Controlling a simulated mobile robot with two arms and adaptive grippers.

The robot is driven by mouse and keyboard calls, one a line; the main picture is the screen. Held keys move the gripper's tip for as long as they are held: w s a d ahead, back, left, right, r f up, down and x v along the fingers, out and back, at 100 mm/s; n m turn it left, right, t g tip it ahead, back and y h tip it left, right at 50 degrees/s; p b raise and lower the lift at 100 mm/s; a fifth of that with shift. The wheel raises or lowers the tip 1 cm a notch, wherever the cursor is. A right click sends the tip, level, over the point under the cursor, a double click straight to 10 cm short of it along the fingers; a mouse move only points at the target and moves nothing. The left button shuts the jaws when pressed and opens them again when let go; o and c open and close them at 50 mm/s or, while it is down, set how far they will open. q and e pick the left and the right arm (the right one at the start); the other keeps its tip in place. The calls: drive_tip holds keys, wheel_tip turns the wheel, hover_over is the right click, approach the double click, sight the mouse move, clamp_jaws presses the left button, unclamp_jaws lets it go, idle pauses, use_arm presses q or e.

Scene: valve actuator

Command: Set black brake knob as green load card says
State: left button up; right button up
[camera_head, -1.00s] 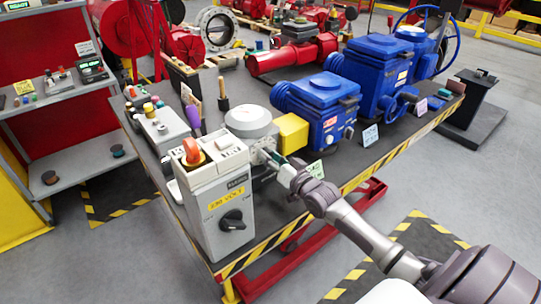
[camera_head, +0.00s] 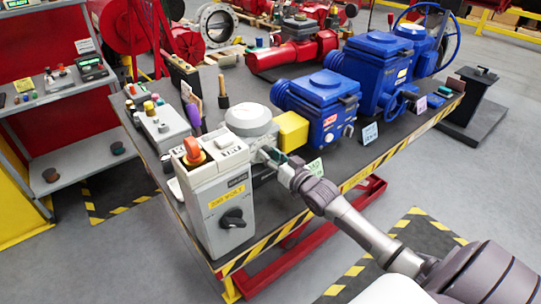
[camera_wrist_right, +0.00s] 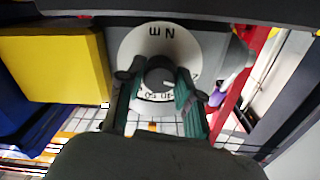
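The black brake knob (camera_wrist_right: 160,74) sits on a round pale dial (camera_wrist_right: 160,45) with dark markings in the right wrist view. My right gripper (camera_wrist_right: 157,92) has its green-padded fingers on either side of the knob; they look apart, and I cannot tell whether they touch it. In the head view my right gripper (camera_head: 272,158) reaches the near side of the grey round-topped unit (camera_head: 248,118), and the knob is hidden there. The green load card (camera_head: 314,168) stands just right of the gripper on the bench; its writing is too small to read. My left gripper is not in view.
A grey control box (camera_head: 215,195) with an orange knob and a black front switch stands close left of my gripper. A yellow block (camera_head: 291,132) and blue actuators (camera_head: 322,108) stand to the right. The bench (camera_head: 372,160) has a striped front edge.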

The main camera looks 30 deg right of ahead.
drive_tip(key=o, duration=0.4)
drive_tip(key=shift+f, duration=0.1)
drive_tip(key=shift+o, duration=0.2)
drive_tip(key=s+d, duration=0.1)
drive_tip(key=s, duration=1.1)
